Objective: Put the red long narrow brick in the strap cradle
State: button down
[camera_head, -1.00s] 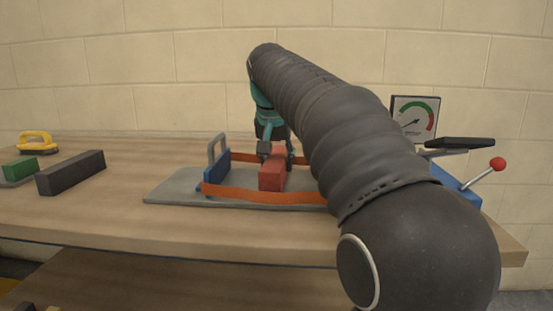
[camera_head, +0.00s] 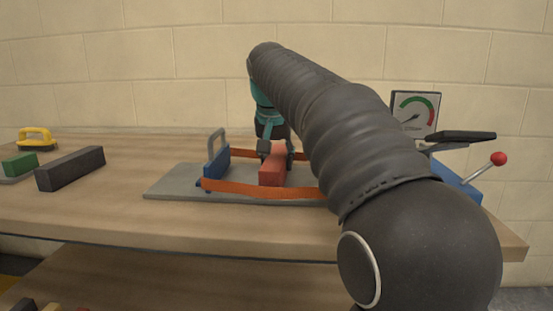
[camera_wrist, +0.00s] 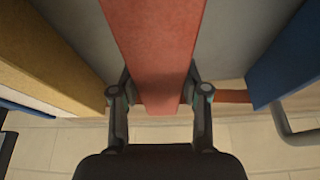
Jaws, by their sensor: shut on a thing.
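The red long narrow brick (camera_head: 272,166) is between the straps of the strap cradle, whose grey base plate (camera_head: 170,184) lies on the bench. Orange straps (camera_head: 255,189) run in front of and behind the brick, and a blue end piece (camera_head: 216,164) with a grey handle stands at its left. My gripper (camera_head: 276,151) is shut on the brick from above. In the wrist view the brick (camera_wrist: 155,45) runs between my fingers (camera_wrist: 160,92), with grey base on both sides. I cannot tell if the brick touches the base. My arm hides the cradle's right part.
A dark long block (camera_head: 70,169), a green block (camera_head: 19,164) and a yellow-handled tool (camera_head: 37,138) are at the bench's left. A gauge (camera_head: 415,114) and a red-knobbed lever (camera_head: 498,159) stand at the right. In the wrist view, a tan-yellow piece (camera_wrist: 50,62) is left of the brick.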

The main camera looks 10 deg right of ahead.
jog(key=shift+c, duration=2.4)
grip_release()
jog(key=shift+f, duration=0.1)
